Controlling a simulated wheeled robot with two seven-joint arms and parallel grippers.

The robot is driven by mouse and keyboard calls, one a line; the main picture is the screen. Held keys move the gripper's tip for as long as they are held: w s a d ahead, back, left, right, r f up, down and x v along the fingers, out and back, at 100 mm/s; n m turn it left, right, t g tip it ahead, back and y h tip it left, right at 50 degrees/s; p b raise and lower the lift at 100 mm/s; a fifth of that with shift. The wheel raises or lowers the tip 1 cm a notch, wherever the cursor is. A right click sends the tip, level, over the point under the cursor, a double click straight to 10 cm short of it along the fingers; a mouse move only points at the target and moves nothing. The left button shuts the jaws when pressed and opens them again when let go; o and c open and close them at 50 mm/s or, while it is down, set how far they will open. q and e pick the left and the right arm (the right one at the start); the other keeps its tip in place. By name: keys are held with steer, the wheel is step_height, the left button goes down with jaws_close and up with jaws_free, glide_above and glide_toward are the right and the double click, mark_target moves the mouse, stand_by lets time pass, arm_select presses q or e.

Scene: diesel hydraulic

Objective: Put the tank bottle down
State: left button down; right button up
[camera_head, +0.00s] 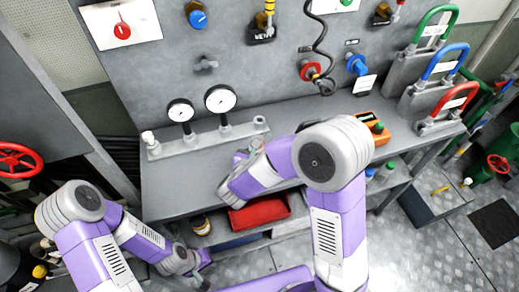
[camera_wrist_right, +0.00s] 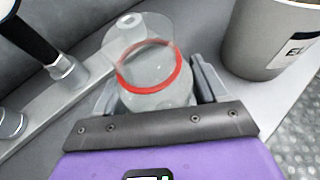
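The tank bottle (camera_wrist_right: 152,78) is a clear vessel with a red band, seen in the right wrist view. My right gripper (camera_wrist_right: 155,95) has a finger on each side of it and appears shut on it. In the head view my right gripper (camera_head: 252,146) is over the grey worktop (camera_head: 170,180), near its middle, and the bottle is only faintly visible there. I cannot tell whether the bottle's base touches the worktop. My left gripper (camera_head: 203,262) is low at the left, in front of the bench; its fingers are too small to read.
Two pressure gauges (camera_head: 220,98) stand on a rail at the back of the worktop. A grey cup (camera_wrist_right: 268,40) with a label is close right of the bottle. An orange tray (camera_head: 372,127) is at the right. A red bin (camera_head: 258,212) sits on the lower shelf. The worktop's left part is clear.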

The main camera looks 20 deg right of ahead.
steer(key=shift+o, duration=1)
steer(key=shift+r, duration=0.15)
